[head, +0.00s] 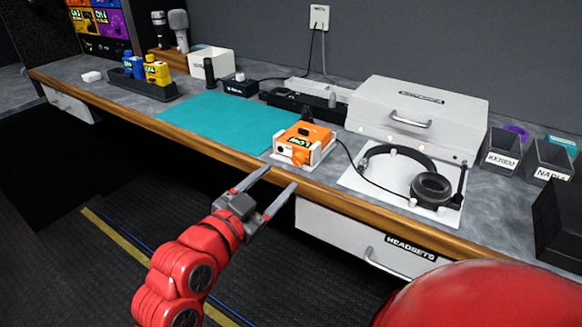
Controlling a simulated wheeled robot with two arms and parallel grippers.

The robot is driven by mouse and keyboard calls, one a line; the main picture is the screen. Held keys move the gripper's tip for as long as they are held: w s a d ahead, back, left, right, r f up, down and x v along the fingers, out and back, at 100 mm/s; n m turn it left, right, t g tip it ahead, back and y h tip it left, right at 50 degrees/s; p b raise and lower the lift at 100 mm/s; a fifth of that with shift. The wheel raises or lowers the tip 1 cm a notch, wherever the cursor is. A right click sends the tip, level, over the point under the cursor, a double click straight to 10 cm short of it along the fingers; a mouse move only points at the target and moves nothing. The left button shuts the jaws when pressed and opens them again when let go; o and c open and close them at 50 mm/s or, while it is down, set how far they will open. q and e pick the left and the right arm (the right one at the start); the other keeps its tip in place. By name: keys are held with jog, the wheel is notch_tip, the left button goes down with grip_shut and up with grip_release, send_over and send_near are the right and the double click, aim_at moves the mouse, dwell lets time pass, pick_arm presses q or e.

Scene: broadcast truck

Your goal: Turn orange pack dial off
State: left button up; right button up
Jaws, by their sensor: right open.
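The orange pack (316,133) sits in a white cradle (322,158) near the front edge of the counter. It has a label on its front face and a dark piece on top. An orange round dial (300,156) shows low on its front; its setting is too small to read. My right gripper (280,181) is open and empty, in front of the counter edge and short of the pack, with its fingers pointing toward the counter. It touches nothing that I can see. My left gripper is not in view.
A teal mat (225,121) lies left of the pack. A headset (425,182) rests on a white pad at the right, its cable running by the pack. A white case (418,108) stands behind. The wooden counter edge (235,162) and a drawer (350,240) face me.

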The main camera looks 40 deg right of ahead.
aim_at(296, 161)
jog(key=x, duration=0.6)
grip_shut()
